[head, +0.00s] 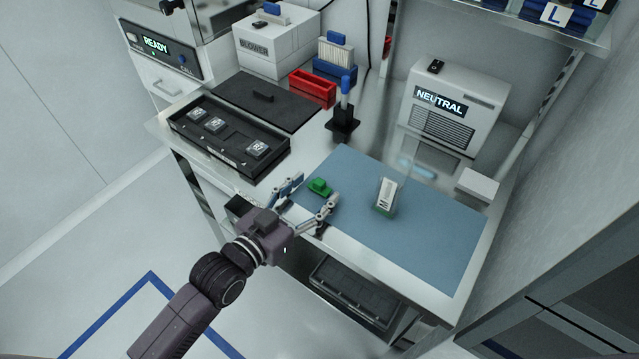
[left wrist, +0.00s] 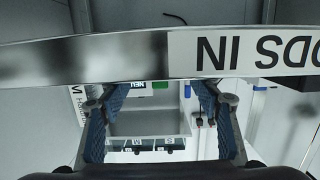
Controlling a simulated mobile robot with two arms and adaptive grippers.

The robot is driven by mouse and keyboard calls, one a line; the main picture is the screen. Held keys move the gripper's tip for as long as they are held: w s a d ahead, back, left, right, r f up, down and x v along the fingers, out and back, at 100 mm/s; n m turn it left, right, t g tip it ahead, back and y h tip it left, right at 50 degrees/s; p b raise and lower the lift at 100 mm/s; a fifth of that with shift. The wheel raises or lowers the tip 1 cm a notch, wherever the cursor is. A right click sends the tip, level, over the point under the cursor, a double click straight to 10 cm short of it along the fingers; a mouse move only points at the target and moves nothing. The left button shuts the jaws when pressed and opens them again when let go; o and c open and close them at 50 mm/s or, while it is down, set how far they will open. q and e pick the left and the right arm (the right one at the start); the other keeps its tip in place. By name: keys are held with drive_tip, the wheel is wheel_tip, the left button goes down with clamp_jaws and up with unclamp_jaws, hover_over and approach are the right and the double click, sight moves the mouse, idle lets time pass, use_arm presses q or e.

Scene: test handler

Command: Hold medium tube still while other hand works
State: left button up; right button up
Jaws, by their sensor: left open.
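I cannot pick out the medium tube for certain in either view. My left gripper (head: 316,190) is open at the front edge of the blue mat (head: 440,236) in the head view. A small green piece (head: 319,186) on the mat appears between its fingertips there; I cannot tell whether they touch. In the left wrist view, the two blue-padded fingers (left wrist: 160,95) stand wide apart with nothing gripped. A pale bar with partly cut-off lettering (left wrist: 240,52) crosses that view above the fingers. My right gripper is not in view.
A clear upright holder with a label (head: 385,195) stands on the mat. A black tray with several chips (head: 228,140), a black stand with a blue-topped item (head: 344,115), a red bin (head: 312,88) and the NEUTRAL unit (head: 455,108) surround it. The mat's right front is clear.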

use_arm(q)
drive_tip(key=shift+x, duration=1.4)
drive_tip(key=c, duration=0.9)
drive_tip(key=shift+o, duration=0.2)
